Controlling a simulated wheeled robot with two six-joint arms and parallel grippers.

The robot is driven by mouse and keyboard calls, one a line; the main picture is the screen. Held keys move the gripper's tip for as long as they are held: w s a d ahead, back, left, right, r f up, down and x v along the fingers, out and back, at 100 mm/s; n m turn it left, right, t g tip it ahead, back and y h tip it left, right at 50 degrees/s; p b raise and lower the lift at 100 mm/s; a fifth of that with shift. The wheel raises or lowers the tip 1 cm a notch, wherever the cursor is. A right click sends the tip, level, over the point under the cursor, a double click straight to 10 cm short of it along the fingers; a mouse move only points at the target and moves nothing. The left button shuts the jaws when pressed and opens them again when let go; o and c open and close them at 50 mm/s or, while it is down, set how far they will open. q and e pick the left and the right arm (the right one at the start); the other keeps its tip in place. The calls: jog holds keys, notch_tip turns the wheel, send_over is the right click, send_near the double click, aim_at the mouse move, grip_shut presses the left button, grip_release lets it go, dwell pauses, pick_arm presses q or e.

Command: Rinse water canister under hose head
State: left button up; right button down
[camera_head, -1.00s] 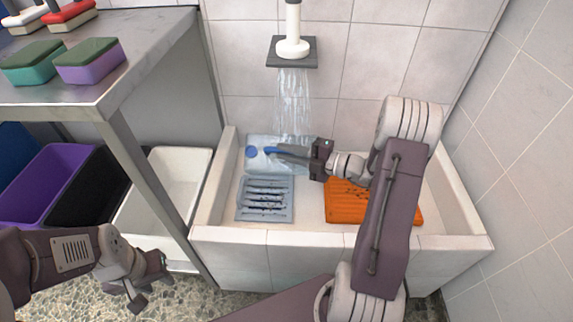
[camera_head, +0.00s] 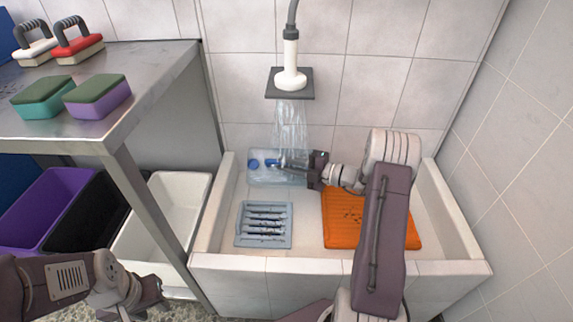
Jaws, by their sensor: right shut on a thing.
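The hose head (camera_head: 291,78) is white with a dark grey square plate, on the tiled wall above the basin. Water (camera_head: 290,122) falls from it. The water canister (camera_head: 263,178) is clear and pale blue with a blue cap, at the back left of the basin under the stream. My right gripper (camera_head: 292,164) is shut on the canister's blue handle; the fingertips are small and partly hidden by water. My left gripper (camera_head: 150,294) is low at the left, outside the basin and away from the canister; its jaw gap is unclear.
The white basin (camera_head: 229,261) holds a grey slatted tray (camera_head: 241,237) and an orange mat (camera_head: 372,235). A steel table (camera_head: 148,92) at left bears two sponges (camera_head: 97,96) and two brushes (camera_head: 78,42). Purple (camera_head: 62,182), black (camera_head: 92,215) and white (camera_head: 172,215) bins stand below.

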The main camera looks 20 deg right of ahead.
aim_at(270, 163)
jog(key=shift+w+a+r+p, duration=0.15)
jog(key=shift+w+a+p, duration=0.1)
jog(key=shift+a+p, duration=0.2)
jog(key=shift+w+a+p, duration=0.35)
jog(key=shift+a, duration=0.35)
jog(key=shift+w+a+p, duration=0.3)
jog(key=shift+a, duration=0.4)
jog(key=shift+s, duration=0.2)
jog(key=s+a+p, duration=0.5)
jog(key=s+a, duration=0.1)
jog(key=s, duration=0.6)
jog(key=shift+s, duration=0.15)
dwell(0.5)
